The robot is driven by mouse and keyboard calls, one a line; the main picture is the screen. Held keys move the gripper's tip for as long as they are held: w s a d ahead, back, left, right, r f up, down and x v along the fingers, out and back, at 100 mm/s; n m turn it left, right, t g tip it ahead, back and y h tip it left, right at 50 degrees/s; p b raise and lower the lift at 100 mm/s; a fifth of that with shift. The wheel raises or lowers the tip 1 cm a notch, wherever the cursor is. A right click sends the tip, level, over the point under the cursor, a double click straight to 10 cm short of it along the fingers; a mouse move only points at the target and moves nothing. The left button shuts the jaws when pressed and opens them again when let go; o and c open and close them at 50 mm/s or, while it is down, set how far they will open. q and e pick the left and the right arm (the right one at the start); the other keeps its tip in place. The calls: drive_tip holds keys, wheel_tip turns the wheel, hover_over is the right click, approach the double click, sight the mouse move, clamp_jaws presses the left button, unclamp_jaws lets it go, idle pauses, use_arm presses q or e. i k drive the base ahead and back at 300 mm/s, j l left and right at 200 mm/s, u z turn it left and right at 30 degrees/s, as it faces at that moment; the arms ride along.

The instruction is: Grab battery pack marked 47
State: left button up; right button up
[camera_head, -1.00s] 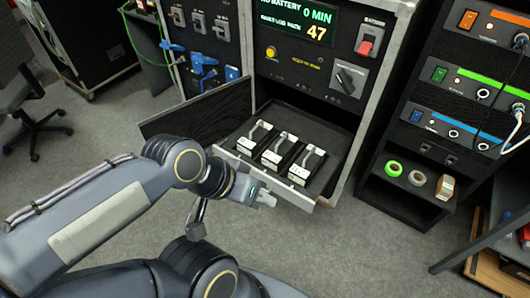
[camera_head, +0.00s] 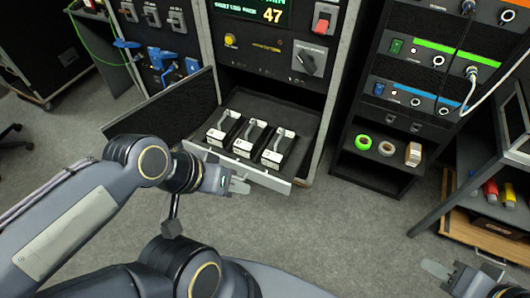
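Three black battery packs with pale handles and white labels lie side by side in an open drawer (camera_head: 291,185): a left pack (camera_head: 223,128), a middle pack (camera_head: 250,138) and a right pack (camera_head: 278,147). The label numbers are too small to read. A display (camera_head: 268,14) above shows 47. My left gripper (camera_head: 239,187) is at the drawer's front panel, outside and below the packs; I cannot tell whether its fingers hold the panel edge. My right gripper (camera_head: 440,269) is at the lower right edge, far from the drawer and partly cut off.
An open door panel (camera_head: 165,108) stands left of the drawer. A bench with a wooden drawer (camera_head: 470,232) is at far right. Grey floor is clear in front.

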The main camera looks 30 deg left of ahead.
sight(246, 145)
drive_tip(key=i+j+u, duration=0.95)
drive_tip(key=i+u, duration=0.2)
drive_tip(key=k, duration=0.05)
